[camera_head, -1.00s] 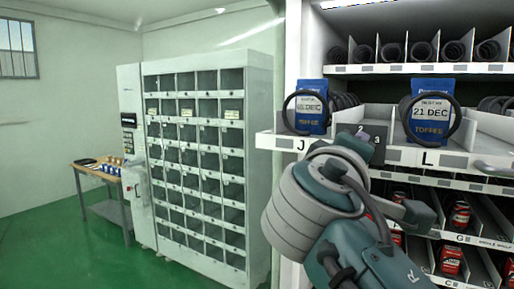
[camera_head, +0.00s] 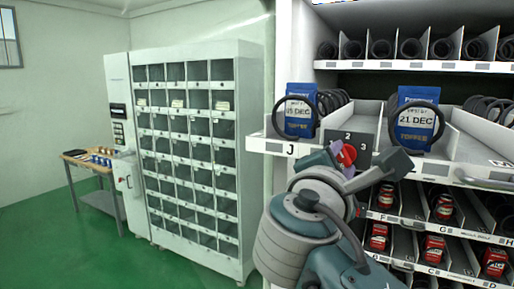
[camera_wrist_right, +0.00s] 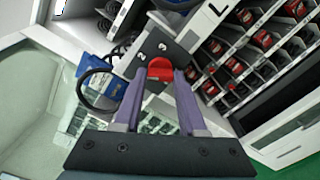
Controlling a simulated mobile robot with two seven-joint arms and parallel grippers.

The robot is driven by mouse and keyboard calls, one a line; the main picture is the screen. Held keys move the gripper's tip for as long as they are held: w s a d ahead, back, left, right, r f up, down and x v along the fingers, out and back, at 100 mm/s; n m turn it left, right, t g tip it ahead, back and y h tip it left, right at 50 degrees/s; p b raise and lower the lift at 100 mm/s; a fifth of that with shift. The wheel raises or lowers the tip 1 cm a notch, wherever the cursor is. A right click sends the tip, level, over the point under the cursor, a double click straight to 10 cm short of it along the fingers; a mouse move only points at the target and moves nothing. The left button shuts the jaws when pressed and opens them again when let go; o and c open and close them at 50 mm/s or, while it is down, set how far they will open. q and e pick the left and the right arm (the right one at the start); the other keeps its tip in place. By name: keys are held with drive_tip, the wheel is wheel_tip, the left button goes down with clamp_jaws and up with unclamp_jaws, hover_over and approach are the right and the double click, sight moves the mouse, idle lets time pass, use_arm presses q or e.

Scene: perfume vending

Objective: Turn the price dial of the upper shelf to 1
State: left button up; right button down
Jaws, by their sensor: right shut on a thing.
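The red price dial (camera_head: 347,154) sits on a dark plate (camera_head: 349,137) at the front edge of the upper shelf (camera_head: 268,146), between the J and L labels. The digits 2 and 3 show on the plate; my gripper hides the rest, so I cannot read a 1. My right gripper (camera_head: 352,163) is at the dial, its fingers on either side. In the right wrist view the red dial (camera_wrist_right: 160,69) sits between the two purple finger pads of my right gripper (camera_wrist_right: 160,78), which is shut on it. My left gripper is out of view.
Blue toffee packs (camera_head: 301,116) stand in coils on the pulled-out upper shelf, with another pack (camera_head: 416,120) at the right. Lower shelves hold red cans (camera_head: 379,237). A grey locker cabinet (camera_head: 190,150) and a small table (camera_head: 98,160) stand left over green floor.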

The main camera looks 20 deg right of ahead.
drive_tip(key=n+p, duration=0.1)
drive_tip(key=n, duration=0.2)
drive_tip(key=shift+r+p, duration=0.1)
drive_tip(key=shift+p, duration=0.25)
drive_tip(key=shift+n+p, duration=0.55)
drive_tip(key=shift+n, duration=0.75)
drive_tip(key=shift+c, duration=2.4)
unclamp_jaws()
